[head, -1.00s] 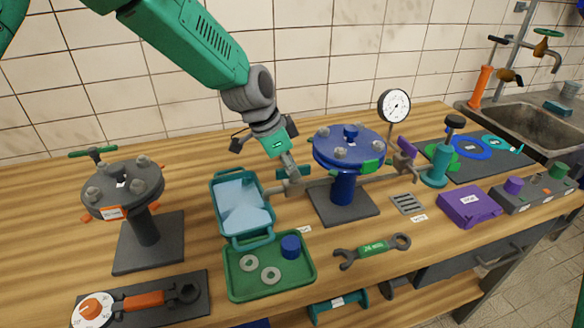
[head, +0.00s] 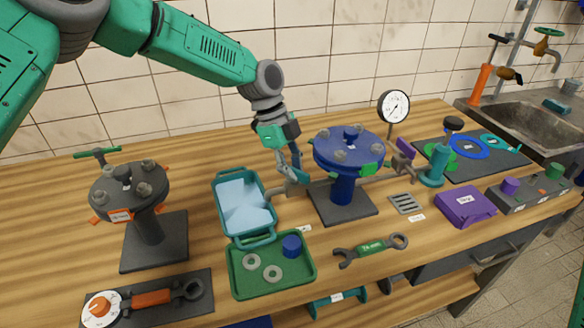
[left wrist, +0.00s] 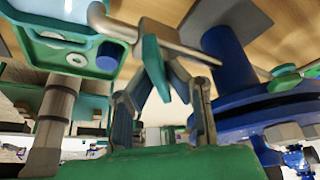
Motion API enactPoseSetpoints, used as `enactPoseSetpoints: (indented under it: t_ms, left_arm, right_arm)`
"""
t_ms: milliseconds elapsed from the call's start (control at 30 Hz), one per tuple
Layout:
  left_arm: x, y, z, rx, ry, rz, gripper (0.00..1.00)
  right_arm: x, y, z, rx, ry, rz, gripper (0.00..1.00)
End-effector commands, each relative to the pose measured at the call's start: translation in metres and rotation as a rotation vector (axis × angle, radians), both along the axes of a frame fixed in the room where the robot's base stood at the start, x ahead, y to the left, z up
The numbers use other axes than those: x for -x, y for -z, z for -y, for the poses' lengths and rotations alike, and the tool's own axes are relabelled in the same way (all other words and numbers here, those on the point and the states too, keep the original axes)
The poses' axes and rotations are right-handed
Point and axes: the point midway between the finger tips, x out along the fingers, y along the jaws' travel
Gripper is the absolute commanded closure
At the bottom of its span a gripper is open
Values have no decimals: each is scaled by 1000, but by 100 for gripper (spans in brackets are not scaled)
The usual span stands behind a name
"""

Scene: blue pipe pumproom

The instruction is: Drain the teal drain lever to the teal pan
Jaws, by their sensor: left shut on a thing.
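The teal pan (head: 219,206) sits on the bench left of the blue flanged stand, with a pale blue surface inside. A grey drain pipe (head: 281,188) runs from the blue stand (head: 349,152) to the pan; its bent end is over the pan's edge in the left wrist view (left wrist: 98,16). The teal drain lever (left wrist: 153,62) is at this pipe, between my fingers in the left wrist view. My left gripper (head: 293,171) is shut on the lever; its fingers (left wrist: 165,84) partly hide it. My right gripper is not in view.
A green tray (head: 270,286) with washers and a blue cap sits in front of the pan. A wrench (head: 371,249) and a grate (head: 406,203) lie nearby. A dark flanged stand (head: 145,230) is at left; a gauge (head: 394,106) stands behind.

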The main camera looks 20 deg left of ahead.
Motion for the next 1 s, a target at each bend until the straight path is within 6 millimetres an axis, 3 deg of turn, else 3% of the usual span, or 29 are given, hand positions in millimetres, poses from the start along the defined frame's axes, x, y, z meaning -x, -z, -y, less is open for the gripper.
enactPoseSetpoints:
  t_ms: [600, 1000]
  left_arm:
    - [1, 1, 3, 1, 539, 2, 100]
    - [2, 1, 2, 2, 704, 1, 100]
  right_arm:
    - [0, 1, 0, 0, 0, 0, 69]
    - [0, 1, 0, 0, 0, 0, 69]
